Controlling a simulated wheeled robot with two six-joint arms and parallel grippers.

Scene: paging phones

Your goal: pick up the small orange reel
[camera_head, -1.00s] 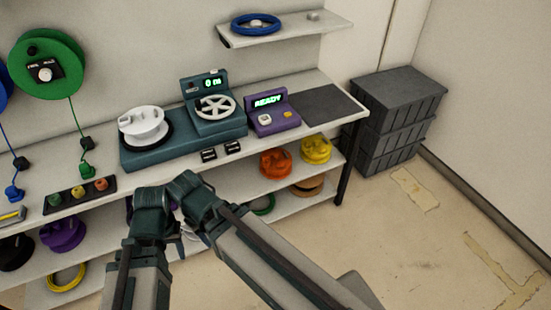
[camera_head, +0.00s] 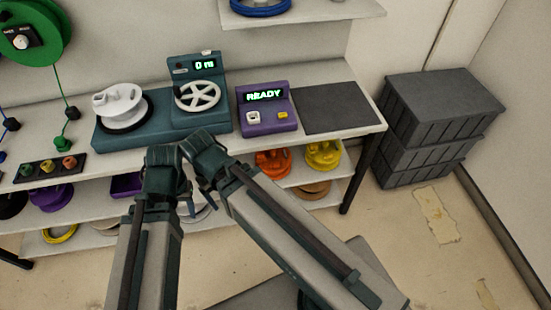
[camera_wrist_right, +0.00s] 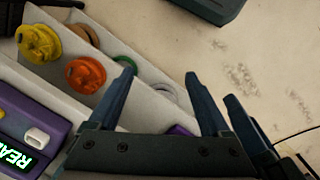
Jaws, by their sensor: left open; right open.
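The small orange reel (camera_head: 272,163) sits on the upper shelf under the bench, beside a yellow reel (camera_head: 323,155) on its right. In the right wrist view the orange reel (camera_wrist_right: 86,75) is left of my right gripper (camera_wrist_right: 160,75), whose fingers are spread and empty, apart from the reel. My left gripper (camera_head: 187,203) is open in front of the bench, left of the orange reel. In the head view my arm links partly hide both grippers and the shelf there.
The bench top (camera_head: 325,75) above the shelf carries a purple READY box (camera_head: 266,118), a teal winding machine (camera_head: 185,130) and a dark mat (camera_head: 335,108). A table leg (camera_head: 358,175) stands right of the reels. Grey crates (camera_head: 440,115) are stacked at right. Floor in front is clear.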

